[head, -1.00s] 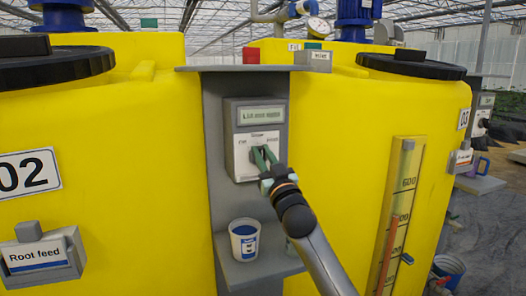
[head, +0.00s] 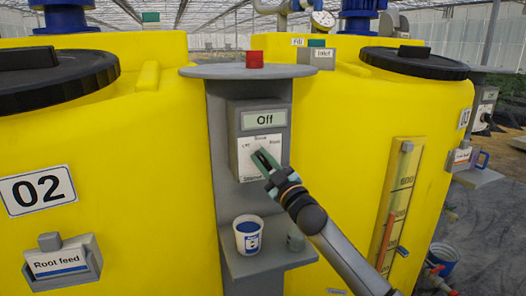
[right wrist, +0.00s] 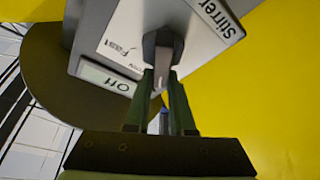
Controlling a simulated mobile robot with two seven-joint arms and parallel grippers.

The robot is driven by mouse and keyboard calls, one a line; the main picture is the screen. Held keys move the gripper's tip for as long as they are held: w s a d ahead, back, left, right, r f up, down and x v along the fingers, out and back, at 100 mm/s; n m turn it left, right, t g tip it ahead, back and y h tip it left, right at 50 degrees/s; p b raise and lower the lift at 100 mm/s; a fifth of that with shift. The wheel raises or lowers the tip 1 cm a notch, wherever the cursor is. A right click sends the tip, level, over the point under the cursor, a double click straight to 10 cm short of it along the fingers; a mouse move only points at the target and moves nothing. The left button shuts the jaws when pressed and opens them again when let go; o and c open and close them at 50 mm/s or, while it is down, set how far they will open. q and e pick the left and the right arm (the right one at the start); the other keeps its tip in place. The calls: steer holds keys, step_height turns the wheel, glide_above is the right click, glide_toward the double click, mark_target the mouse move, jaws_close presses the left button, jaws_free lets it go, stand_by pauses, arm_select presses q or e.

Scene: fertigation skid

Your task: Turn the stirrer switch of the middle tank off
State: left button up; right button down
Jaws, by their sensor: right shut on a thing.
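The stirrer switch box (head: 236,122) is grey with a white dial plate and stands on the post between tank 02 (head: 150,180) and tank 03. Its display (head: 264,119) reads "Off". My right gripper (head: 264,160) comes in from the lower right, fingers at the dial. In the right wrist view its fingers (right wrist: 162,84) are shut on the dark grey knob (right wrist: 163,48), one on each side. The "Stirrer" label (right wrist: 215,15) and the "Off" display (right wrist: 106,80) show there too. In the head view the fingers mostly hide the knob. My left gripper is out of view.
A red button (head: 255,60) sits on top of the post. Below the box, a shelf (head: 262,264) holds a white cup (head: 247,238) with blue contents. A level gauge (head: 400,190) is on tank 03. A "Root feed" holder (head: 62,262) is on tank 02.

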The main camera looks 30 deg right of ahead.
steer(key=shift+f+n+g+y+p, duration=0.25)
steer(key=shift+n+y+p, duration=0.35)
steer(key=shift+n+p, duration=0.45)
steer(key=shift+w+n, duration=0.1)
steer(key=shift+n, duration=0.25)
steer(key=shift+f+p, duration=0.1)
steer(key=shift+p, duration=0.2)
steer(key=c, duration=0.8)
jaws_free()
steer(key=shift+o, duration=0.2)
steer(key=v, duration=1.2)
steer(key=shift+s, duration=0.3)
